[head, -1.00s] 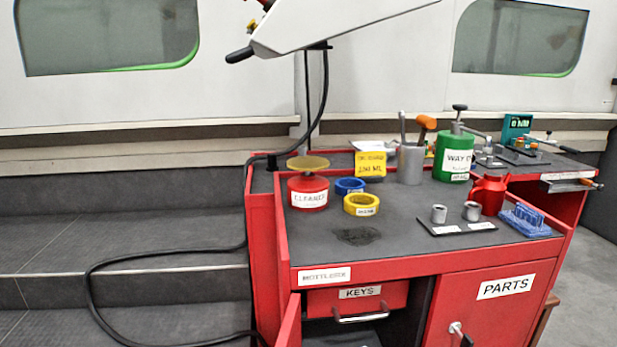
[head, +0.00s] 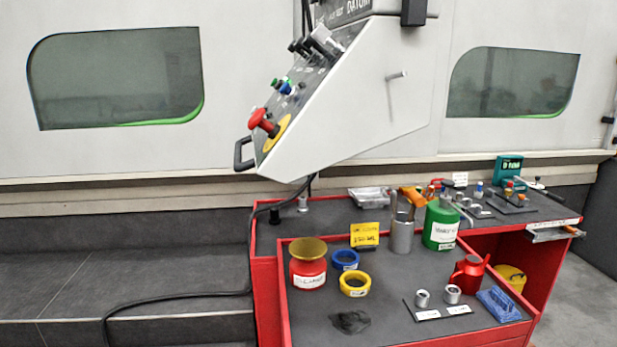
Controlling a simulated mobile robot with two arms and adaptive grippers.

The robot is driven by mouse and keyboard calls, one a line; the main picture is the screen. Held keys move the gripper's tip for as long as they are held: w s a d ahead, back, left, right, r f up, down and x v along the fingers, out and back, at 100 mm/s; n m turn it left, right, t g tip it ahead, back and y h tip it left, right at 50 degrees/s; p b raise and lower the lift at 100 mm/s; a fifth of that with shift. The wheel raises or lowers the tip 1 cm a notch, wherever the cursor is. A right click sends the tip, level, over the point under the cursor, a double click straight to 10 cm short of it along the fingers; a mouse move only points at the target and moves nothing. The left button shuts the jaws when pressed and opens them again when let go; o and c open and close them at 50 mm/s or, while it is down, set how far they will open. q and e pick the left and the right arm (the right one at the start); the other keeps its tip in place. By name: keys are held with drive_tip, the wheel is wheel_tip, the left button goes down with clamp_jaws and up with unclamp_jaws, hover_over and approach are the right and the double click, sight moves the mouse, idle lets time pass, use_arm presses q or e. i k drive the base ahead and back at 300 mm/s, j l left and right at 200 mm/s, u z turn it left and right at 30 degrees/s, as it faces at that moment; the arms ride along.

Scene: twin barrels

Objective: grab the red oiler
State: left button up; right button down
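A small red can with a spout and handle (head: 468,273), which looks like the red oiler, stands upright on the dark top of the red cabinet (head: 283,300), toward its right side. It is behind a blue ribbed block (head: 499,305) and beside a dark tray (head: 440,312) with two grey metal cylinders. A green container with a white label (head: 440,226) stands behind it to the left. A red pot with a brass-coloured top (head: 308,264) stands at the left of the same top. Neither of my grippers is in view.
A grey control panel (head: 350,110) hangs above the cabinet's left part. Blue (head: 345,260) and yellow (head: 355,284) rings, a grey cup with tools (head: 402,236) and a dark rag (head: 350,321) share the top. A black cable (head: 180,299) runs left over the steps.

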sight(468, 275)
drive_tip(key=k+j+z, duration=0.1)
drive_tip(key=j+z, duration=0.3)
drive_tip(key=j, duration=0.15)
drive_tip(key=j+z, duration=0.4)
drive_tip(key=j, duration=0.2)
drive_tip(key=j+z, duration=0.4)
drive_tip(key=j, duration=0.2)
drive_tip(key=k, duration=0.05)
